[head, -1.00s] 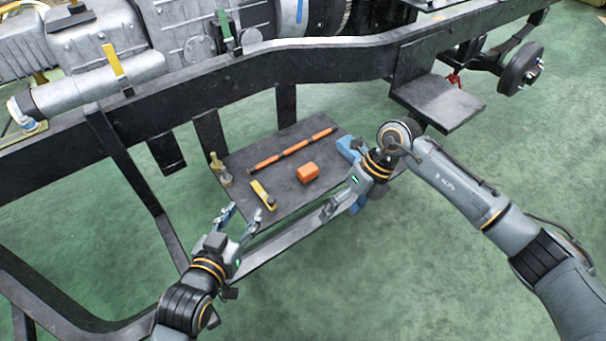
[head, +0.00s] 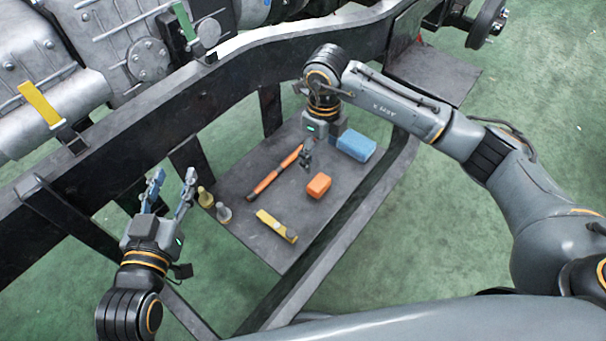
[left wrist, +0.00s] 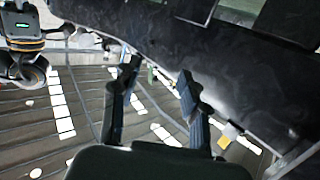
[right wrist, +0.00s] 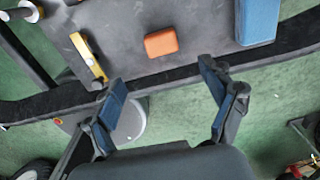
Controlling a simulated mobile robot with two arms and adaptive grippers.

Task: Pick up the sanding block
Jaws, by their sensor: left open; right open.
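A small orange block (head: 319,186), which looks like the sanding block, lies on the dark shelf (head: 285,225) below the chassis rail. The orange block also shows in the right wrist view (right wrist: 160,41), ahead of the fingertips and apart from them. My right gripper (head: 306,158) is open and empty above the shelf, up and slightly left of the block in the head view. Its open blue-padded fingers show in the right wrist view (right wrist: 161,78). My left gripper (head: 174,178) is open and empty left of the shelf, close to the rail.
A blue box (head: 356,145), an orange-and-black rod (head: 273,174), a yellow tool (head: 277,226) and two small pegs (head: 206,198) (head: 223,213) lie or stand on the shelf. The black chassis rail (head: 230,95) runs above it.

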